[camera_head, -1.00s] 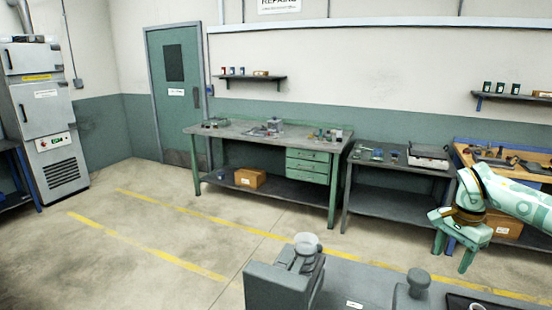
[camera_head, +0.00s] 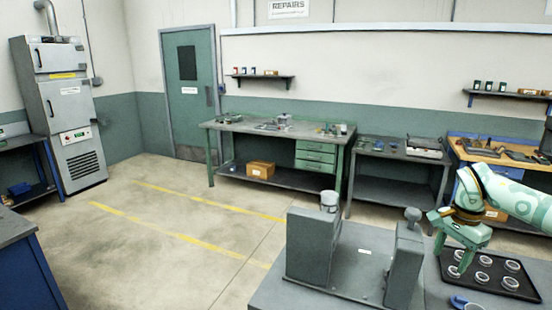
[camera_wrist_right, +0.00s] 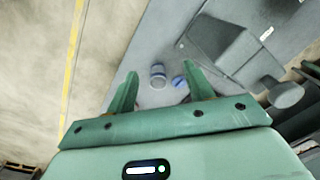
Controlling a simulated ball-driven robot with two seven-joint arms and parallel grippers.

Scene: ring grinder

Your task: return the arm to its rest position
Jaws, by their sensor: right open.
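My right arm comes in from the right in the head view. Its pale green gripper (camera_head: 452,259) hangs with fingers pointing down, in front of or above the black tray (camera_head: 447,283). The right wrist view shows the same gripper (camera_wrist_right: 161,70) open, its two fingers apart. Nothing is clamped between them. My left gripper is in neither current view.
The grey grinder (camera_head: 310,247) stands on the near bench left of the tray, which holds several rings. A blue item (camera_head: 460,302) lies at the bottom edge. Green (camera_head: 265,128) and dark benches line the back wall. A blue cabinet (camera_head: 25,270) is at lower left. The middle floor is open.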

